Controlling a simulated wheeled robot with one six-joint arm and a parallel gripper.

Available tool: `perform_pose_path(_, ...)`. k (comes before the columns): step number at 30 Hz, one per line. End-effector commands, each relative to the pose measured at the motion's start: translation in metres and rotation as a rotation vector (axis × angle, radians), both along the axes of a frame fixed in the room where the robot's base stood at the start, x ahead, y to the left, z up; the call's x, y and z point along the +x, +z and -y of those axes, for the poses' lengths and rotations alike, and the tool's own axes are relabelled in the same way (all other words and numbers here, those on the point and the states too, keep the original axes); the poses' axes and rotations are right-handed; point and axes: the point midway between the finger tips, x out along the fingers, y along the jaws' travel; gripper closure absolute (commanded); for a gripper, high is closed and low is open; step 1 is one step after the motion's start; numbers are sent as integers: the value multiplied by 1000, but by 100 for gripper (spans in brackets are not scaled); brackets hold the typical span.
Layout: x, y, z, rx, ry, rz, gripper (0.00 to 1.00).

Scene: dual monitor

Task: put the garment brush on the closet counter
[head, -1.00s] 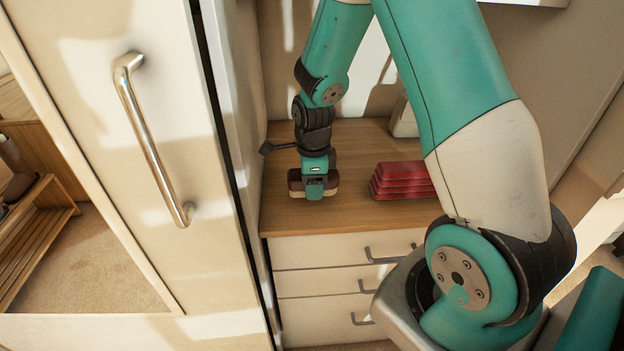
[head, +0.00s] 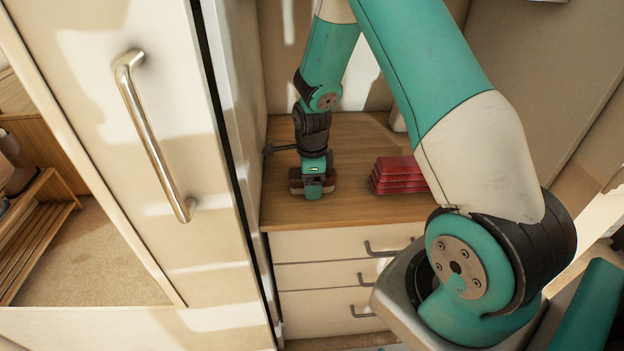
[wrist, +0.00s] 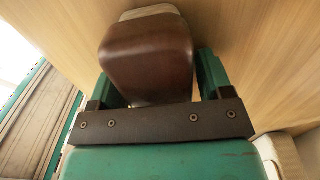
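The garment brush (head: 297,184), dark brown with a pale bristle side, is at the closet counter (head: 350,210), left of its middle and near the front. It looks to be at the wooden surface; I cannot tell if it bears fully on it. My gripper (head: 313,187) points down over the brush and hides its middle. In the wrist view, the brown brush body (wrist: 150,60) fills the space between the two green fingers of my gripper (wrist: 160,88), which lie close against its sides. My gripper looks shut on the brush.
A stack of red folded items (head: 400,176) lies on the counter just right of the brush. A tall door with a metal handle (head: 150,140) stands to the left. Drawers (head: 320,275) are below the counter. Bare wood lies in front of the brush.

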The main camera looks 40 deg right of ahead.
Motion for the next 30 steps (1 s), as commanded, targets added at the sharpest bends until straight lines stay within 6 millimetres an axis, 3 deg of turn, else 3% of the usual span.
perform_pose_path(8,0,1,0,0,0,0,19)
perform_pose_path(13,1,12,0,-1,0,3,19)
perform_pose_path(24,1,89,0,-1,0,5,19)
perform_pose_path(30,1,117,0,-1,0,3,19)
